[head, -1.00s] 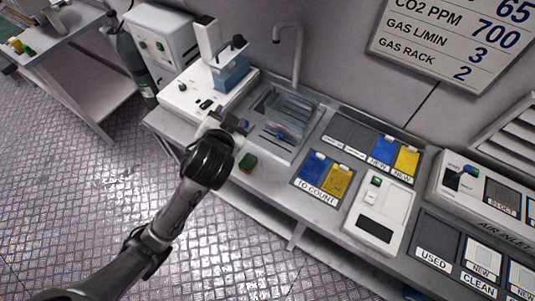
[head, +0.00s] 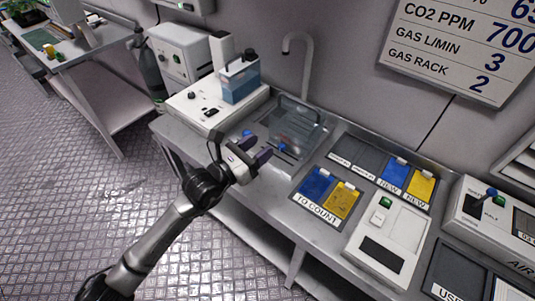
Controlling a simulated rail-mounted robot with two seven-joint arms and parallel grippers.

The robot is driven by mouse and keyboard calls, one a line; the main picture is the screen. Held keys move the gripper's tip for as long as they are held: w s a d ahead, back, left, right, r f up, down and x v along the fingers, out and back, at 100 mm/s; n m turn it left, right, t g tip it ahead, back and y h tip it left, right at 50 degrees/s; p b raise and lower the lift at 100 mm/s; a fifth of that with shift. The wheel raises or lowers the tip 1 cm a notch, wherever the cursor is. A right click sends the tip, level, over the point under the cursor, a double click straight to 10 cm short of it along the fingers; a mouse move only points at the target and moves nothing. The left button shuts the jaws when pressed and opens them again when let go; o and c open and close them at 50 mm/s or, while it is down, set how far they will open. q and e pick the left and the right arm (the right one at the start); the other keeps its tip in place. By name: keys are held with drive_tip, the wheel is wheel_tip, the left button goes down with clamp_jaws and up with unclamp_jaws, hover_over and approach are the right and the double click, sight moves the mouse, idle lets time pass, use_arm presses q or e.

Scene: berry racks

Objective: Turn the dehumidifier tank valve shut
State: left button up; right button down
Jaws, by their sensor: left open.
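A clear tank with a handle (head: 300,120) stands in the sink on the bench. A small blue piece (head: 283,148), which looks like a valve handle, sits low on its front. Another blue knob (head: 247,133) shows left of the tank, just behind my gripper. My left gripper (head: 258,150) is open and empty, over the sink's front left edge. Its fingertips point toward the tank, a little left of the low blue piece and apparently apart from it. My right gripper is not in view.
A white machine (head: 190,110) bearing a blue-filled container (head: 240,85) stands left of the sink. A tap (head: 305,65) rises behind. Right of the sink are blue and yellow cards (head: 343,203), a white device (head: 388,240) and a box with a blue lever (head: 490,192).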

sight(281, 148)
use_arm(q)
wheel_tip(281, 148, down, 8)
drive_tip(key=w+a+g+y, duration=0.1)
drive_tip(key=a+g+y, duration=0.15)
drive_tip(key=y, duration=0.25)
drive_tip(key=shift+m, duration=0.4)
drive_tip(key=b+x, duration=0.4)
drive_tip(key=x, duration=0.9)
drive_tip(key=shift+d+f, duration=0.1)
drive_tip(key=shift+d, duration=0.1)
drive_tip(key=c, duration=0.9)
